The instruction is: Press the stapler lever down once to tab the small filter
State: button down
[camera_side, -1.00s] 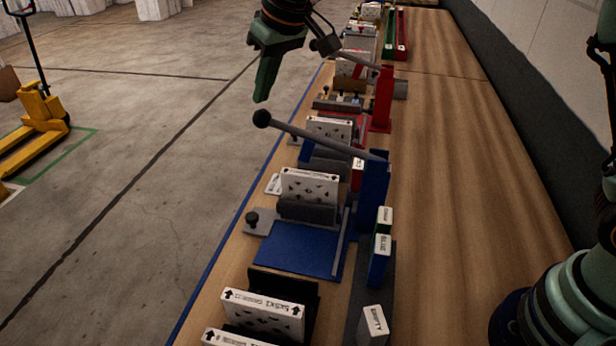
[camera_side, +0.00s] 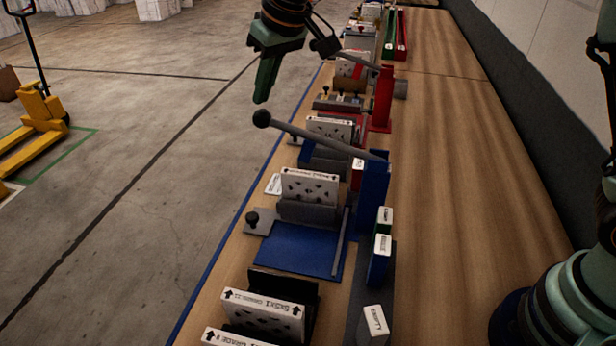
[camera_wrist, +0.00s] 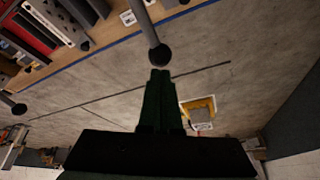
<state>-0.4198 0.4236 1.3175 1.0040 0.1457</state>
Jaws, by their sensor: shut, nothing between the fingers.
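The blue stapler (camera_side: 372,205) stands on the bench, with a long grey lever (camera_side: 320,138) that ends in a black ball knob (camera_side: 262,118). The lever is raised and slants up to the left. A white filter with dark marks (camera_side: 310,186) stands upright at the stapler, above its blue base plate (camera_side: 298,250). My gripper (camera_side: 261,100) is shut and empty, pointing down just above the knob, with a small gap in the side view. In the wrist view the fingertips (camera_wrist: 160,72) are close to the knob (camera_wrist: 160,55); touching or apart is hard to tell.
A red stapler (camera_side: 382,95) with its own lever stands farther back. More white boxed filters (camera_side: 262,312) stand in a dark holder at the front. The bench's right side (camera_side: 450,200) is clear.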

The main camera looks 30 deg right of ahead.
aim_at(266, 114)
jog(key=shift+a+f, duration=0.1)
jog(key=shift+f, duration=2.9)
jog(key=shift+r, duration=0.15)
jog(key=shift+w+r, duration=0.1)
jog(key=shift+r, duration=4.85)
